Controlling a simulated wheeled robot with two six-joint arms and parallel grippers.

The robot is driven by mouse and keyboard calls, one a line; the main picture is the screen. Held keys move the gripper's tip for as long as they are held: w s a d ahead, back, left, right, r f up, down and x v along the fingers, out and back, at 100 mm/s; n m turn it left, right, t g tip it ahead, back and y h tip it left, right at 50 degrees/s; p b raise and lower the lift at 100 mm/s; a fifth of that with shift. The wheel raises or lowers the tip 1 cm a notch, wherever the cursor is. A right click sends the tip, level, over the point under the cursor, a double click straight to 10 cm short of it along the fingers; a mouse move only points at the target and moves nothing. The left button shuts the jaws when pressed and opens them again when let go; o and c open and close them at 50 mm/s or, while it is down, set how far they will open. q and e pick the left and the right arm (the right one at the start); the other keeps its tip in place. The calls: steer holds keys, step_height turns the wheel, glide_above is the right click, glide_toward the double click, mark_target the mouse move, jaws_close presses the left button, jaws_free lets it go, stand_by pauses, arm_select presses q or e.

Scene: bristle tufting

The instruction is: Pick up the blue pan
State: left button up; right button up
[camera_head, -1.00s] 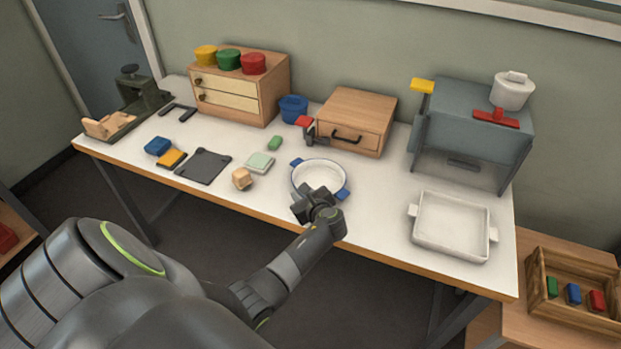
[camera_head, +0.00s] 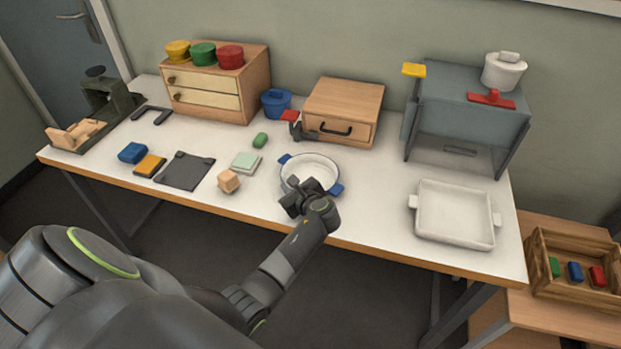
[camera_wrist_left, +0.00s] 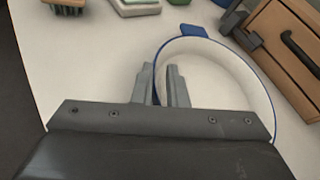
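The blue pan (camera_head: 293,173) is a round white pan with a blue rim and two blue handles. It stands on the table near its front edge, in the middle of the head view. My left gripper (camera_head: 303,188) reaches its near side and hides part of the near rim. In the left wrist view the pan (camera_wrist_left: 240,80) fills the right side. The two fingers of my left gripper (camera_wrist_left: 161,85) are close together with the pan's wall between them, one inside and one outside. They look shut on it. My right gripper is not in view.
A wooden drawer box (camera_head: 345,100) and a blue cup (camera_head: 276,101) stand behind the pan. A white tray (camera_head: 455,236) lies to the right. The table between pan and tray is clear.

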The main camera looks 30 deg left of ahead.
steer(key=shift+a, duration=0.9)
